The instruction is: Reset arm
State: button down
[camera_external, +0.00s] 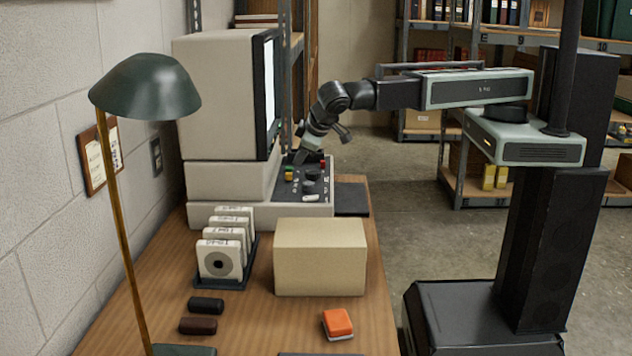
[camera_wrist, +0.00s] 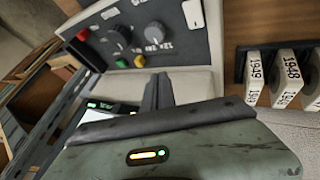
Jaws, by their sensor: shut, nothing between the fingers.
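My gripper (camera_external: 308,157) is at the end of my arm, which reaches left over the wooden desk (camera_external: 255,318). The gripper points down close above the dark control panel (camera_external: 316,190) in front of the monitor. It is shut and holds nothing. In the wrist view the dark fingers (camera_wrist: 158,92) are together in front of the panel (camera_wrist: 170,28), with its knobs and coloured buttons around them. I cannot tell whether the fingertips touch the panel.
A monitor (camera_external: 220,95) stands beside my gripper. A cardboard-coloured box (camera_external: 320,258), a rack of labelled reels (camera_external: 222,258), an orange-topped block (camera_external: 337,322) and a green lamp (camera_external: 145,88) are on the desk. Shelves (camera_external: 465,130) stand behind.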

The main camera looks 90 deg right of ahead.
jog(key=shift+d, duration=0.1)
jog(key=s+d+f+m+g, duration=0.1)
jog(key=d, duration=0.6)
jog(key=s+d+f+m+g+y, duration=0.1)
jog(key=s+d, duration=0.1)
jog(key=d, duration=0.5)
jog(key=s+d+f+m+g, duration=0.1)
jog(key=s+d, duration=0.1)
jog(key=d, duration=0.6)
jog(key=shift+s+y, duration=0.15)
jog(key=shift+y, duration=0.15)
jog(key=shift+g+y, duration=0.5)
jog(key=shift+y, duration=0.2)
jog(key=s, duration=0.2)
jog(key=s+d+f, duration=0.1)
jog(key=shift+s+d, duration=0.1)
jog(key=shift+s, duration=0.25)
jog(key=s+a+n+y, duration=0.2)
jog(key=a, duration=0.1)
jog(key=s+a+n, duration=0.1)
jog(key=n, duration=0.1)
jog(key=shift+s+a+f+g+y, duration=0.3)
jog(key=shift+a+f+y, duration=0.05)
jog(key=shift+f+y, duration=0.05)
